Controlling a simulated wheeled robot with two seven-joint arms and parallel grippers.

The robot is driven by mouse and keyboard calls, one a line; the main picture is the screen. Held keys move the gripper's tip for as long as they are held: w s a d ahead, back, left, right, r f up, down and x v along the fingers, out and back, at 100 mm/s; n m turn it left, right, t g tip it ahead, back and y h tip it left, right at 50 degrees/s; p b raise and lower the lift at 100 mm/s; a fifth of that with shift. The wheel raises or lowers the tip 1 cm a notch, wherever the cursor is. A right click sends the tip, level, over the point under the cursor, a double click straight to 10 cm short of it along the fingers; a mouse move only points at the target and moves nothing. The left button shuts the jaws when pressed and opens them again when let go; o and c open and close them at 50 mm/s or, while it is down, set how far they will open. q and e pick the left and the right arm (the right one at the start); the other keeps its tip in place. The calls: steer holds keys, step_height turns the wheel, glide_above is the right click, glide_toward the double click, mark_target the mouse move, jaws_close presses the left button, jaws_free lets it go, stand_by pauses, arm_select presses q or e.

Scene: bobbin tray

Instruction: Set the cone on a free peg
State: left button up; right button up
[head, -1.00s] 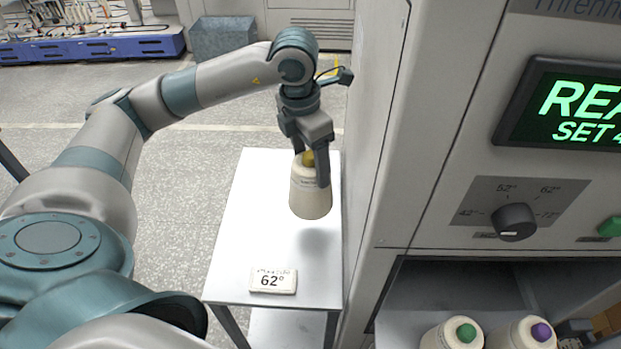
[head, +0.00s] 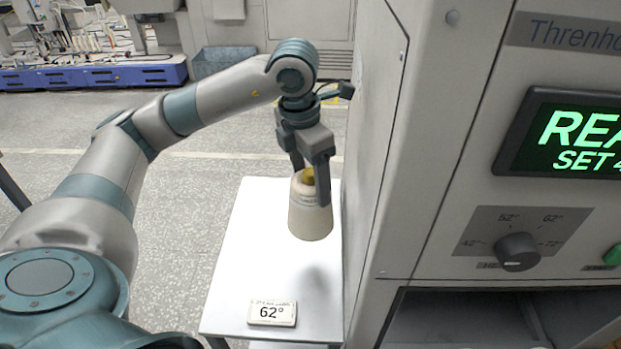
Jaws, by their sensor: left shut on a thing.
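A cream cone (head: 311,222) with a yellow top hangs upright in my left gripper (head: 311,188), whose fingers are shut on its upper part. The cone appears to be held above the white side table (head: 240,240), with a soft shadow on the table in front of it. My right gripper is not in view. No peg shows in the head view.
The machine (head: 430,150) stands close on the right, with a lit display (head: 570,140), a dial (head: 517,251) and an open bay (head: 470,318) below. The table between cone and card is clear.

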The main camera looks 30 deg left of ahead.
arm_select(q)
step_height(320, 180, up, 20)
steer(key=p, duration=1.1)
steer(key=shift+f, duration=0.2)
